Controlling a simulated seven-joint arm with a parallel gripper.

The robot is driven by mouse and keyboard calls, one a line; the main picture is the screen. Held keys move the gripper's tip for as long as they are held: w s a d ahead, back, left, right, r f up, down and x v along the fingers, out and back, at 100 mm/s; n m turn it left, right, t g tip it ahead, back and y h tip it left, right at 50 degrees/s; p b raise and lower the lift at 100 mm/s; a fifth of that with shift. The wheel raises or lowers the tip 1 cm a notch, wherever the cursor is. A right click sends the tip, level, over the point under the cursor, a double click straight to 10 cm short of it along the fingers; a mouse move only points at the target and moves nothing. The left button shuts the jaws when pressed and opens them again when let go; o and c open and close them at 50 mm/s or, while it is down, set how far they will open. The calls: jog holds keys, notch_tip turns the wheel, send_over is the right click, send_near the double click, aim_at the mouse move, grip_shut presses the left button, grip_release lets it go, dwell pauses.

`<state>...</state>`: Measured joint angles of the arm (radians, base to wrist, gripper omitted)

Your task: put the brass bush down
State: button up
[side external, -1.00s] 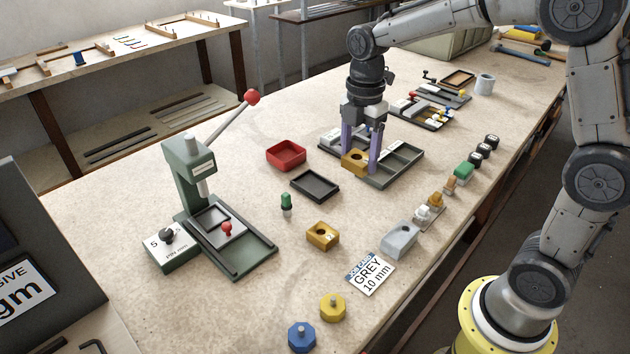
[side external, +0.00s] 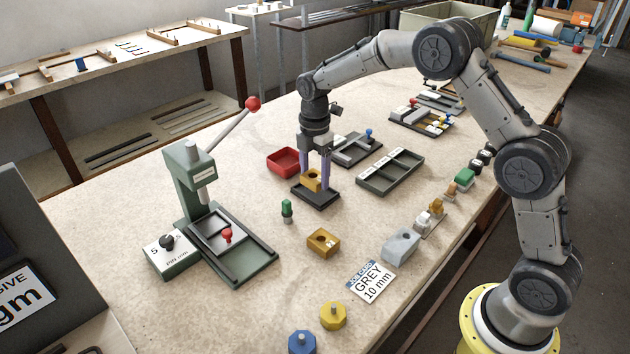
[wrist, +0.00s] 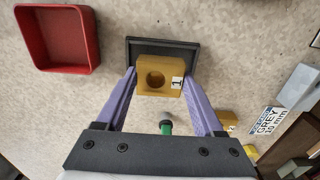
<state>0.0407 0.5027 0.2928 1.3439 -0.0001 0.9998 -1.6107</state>
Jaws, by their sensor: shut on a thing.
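My gripper (side external: 313,186) is shut on a brass bush (side external: 311,178), a yellow block with a round hole. In the wrist view the bush (wrist: 152,92) sits between the purple fingers and shows a white label with a 1. It is over the black shallow tray (side external: 327,200), whose rim also shows behind it in the wrist view (wrist: 185,46). I cannot tell whether the bush touches the tray floor. A second brass block (side external: 323,241), with its own hole and label, stands on the bench in front.
A red bin (side external: 286,161) stands just left of the tray. A green-topped peg (side external: 287,209) stands in front. A grey compartment tray (side external: 391,171) lies to the right, and a green press (side external: 190,190) to the left. Bare bench separates these.

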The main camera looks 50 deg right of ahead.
jog(key=shift+f, duration=1.2)
jog(key=shift+f, duration=0.1)
jog(key=o, duration=1.2)
jog(key=shift+f, duration=0.1)
jog(key=shift+o, duration=0.2)
